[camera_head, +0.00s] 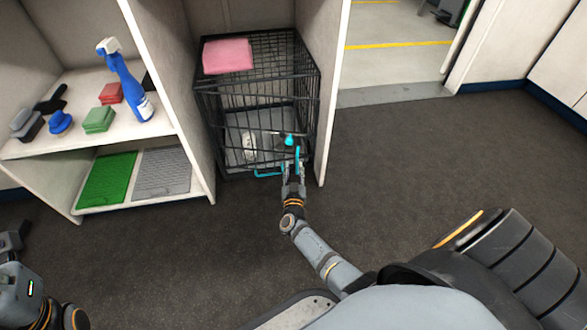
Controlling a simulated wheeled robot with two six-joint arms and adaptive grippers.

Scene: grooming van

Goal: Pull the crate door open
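The black wire crate (208,115) stands inside a white cabinet bay at the upper middle. Its barred door side faces me and looks closed. Teal parts show low on that side: an upright handle (297,155) and a flat teal piece (268,173) to its left. My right gripper (294,168) is at the upright handle, its two fingers apart with the teal between or just behind them; I cannot tell whether they touch it. My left gripper (12,241) is partly in view at the lower left, away from the crate; its fingers are unclear.
A pink folded towel (228,56) lies on the crate. A pale bowl-like item (249,144) is inside. The white shelf (150,132) at left holds a blue spray bottle (127,85), brushes and sponges. A cabinet wall (328,120) flanks the crate. Dark floor (420,170) is free at right.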

